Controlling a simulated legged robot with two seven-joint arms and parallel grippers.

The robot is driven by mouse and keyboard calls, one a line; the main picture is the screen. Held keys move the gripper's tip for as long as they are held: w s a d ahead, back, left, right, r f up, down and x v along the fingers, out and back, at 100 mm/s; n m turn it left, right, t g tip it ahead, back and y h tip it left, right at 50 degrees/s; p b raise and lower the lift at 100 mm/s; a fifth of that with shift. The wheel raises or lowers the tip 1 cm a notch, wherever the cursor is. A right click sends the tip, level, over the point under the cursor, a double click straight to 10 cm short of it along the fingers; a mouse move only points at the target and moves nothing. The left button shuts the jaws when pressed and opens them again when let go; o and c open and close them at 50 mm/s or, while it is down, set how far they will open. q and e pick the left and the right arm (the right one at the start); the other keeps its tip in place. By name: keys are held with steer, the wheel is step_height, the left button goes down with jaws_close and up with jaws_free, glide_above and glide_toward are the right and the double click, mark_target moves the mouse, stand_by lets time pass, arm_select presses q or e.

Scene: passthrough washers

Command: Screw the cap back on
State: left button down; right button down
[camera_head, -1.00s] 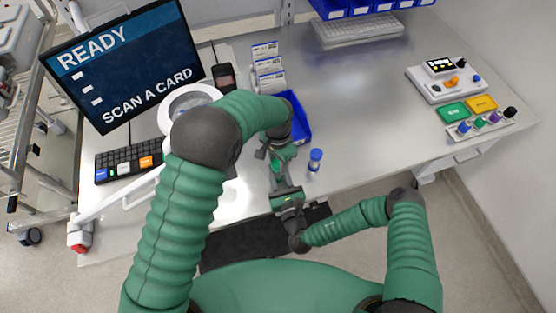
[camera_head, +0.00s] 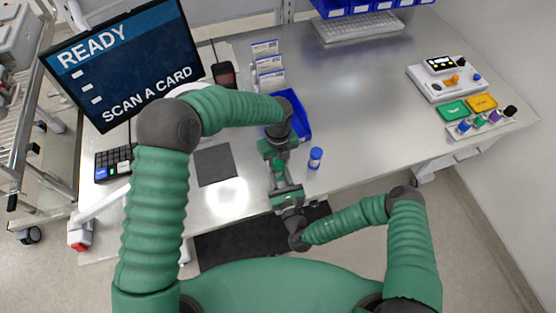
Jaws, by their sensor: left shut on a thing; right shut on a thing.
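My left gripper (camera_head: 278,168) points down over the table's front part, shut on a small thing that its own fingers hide. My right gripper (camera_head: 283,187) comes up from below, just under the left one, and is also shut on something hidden. The two grippers nearly meet, one above the other. I cannot make out a cap or its threads between them. A small vial with a blue cap (camera_head: 315,158) stands upright on the table, just right of the grippers and apart from them.
A blue bin (camera_head: 300,117) lies behind the grippers, with card holders (camera_head: 268,67) beyond. A monitor (camera_head: 125,60) and keypad (camera_head: 113,163) are at left. A dark pad (camera_head: 214,165) lies left of the grippers. The table's middle right is clear, up to the control panel (camera_head: 450,80).

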arm_select(q)
steer(key=c, duration=0.9)
jaws_free()
arm_select(e)
steer(key=shift+f, duration=0.1)
arm_select(q)
steer(key=shift+r, duration=0.1)
steer(key=shift+r, duration=2.2)
steer(key=shift+c, duration=0.3)
